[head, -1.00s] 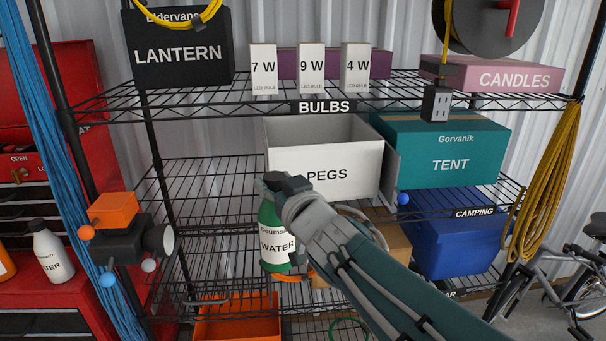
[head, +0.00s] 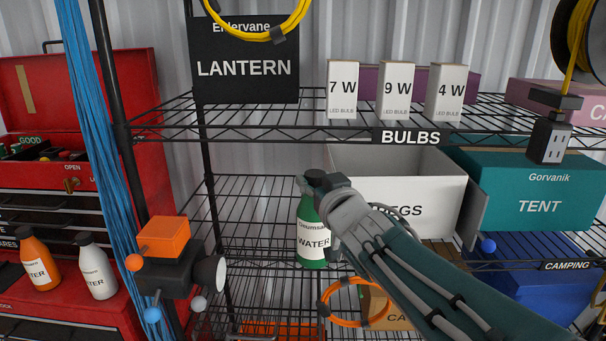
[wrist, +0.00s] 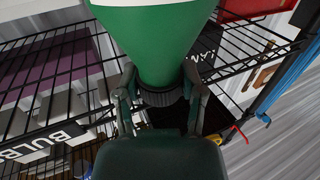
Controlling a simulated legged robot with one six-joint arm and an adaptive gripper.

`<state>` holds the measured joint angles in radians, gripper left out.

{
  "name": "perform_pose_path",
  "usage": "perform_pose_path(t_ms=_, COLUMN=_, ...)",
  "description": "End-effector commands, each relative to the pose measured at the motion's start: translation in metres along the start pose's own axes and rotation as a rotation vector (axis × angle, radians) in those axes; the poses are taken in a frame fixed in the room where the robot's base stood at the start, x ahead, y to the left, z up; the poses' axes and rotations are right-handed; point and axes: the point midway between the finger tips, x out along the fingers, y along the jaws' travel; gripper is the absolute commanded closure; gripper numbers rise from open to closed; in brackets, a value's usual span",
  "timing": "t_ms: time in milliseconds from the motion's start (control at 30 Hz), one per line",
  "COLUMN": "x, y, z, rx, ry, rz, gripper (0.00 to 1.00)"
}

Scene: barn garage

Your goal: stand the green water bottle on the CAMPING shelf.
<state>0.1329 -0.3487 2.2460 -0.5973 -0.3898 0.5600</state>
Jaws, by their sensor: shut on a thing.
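The green water bottle (head: 311,252) has a white WATER label and a dark cap. My gripper (head: 318,184) is shut on it at the neck and holds it upright in front of the shelf rack. In the wrist view the green bottle (wrist: 160,48) fills the top middle, with my gripper's fingers (wrist: 160,95) on either side of its dark cap. The CAMPING shelf, labelled at right (head: 567,266), is the middle wire level, holding the white PEGS box (head: 440,195) and the teal TENT box (head: 545,180). Its left part looks bare. I cannot tell whether the bottle touches the shelf.
The BULBS shelf (head: 410,138) runs above, with a LANTERN box (head: 245,70) and several bulb boxes. An orange-and-black lamp (head: 170,265) is at the left post beside blue rope (head: 90,140). Orange and white bottles stand on the red cabinet (head: 70,310). A black socket (head: 548,140) hangs at right.

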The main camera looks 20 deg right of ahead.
Motion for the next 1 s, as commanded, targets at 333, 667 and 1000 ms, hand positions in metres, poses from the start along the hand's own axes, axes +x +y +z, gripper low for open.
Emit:
perform_pose_path(t_ms=333, x=0.068, y=-0.001, z=0.0, rx=-0.001, ry=0.001, rz=-0.002, gripper=1.0)
perform_pose_path(t_ms=667, x=0.126, y=0.0, z=-0.001, rx=-0.001, ry=0.003, rz=-0.001, gripper=1.0)
perform_pose_path(t_ms=1000, x=0.143, y=0.0, z=-0.001, rx=-0.001, ry=0.003, rz=-0.001, gripper=1.0)
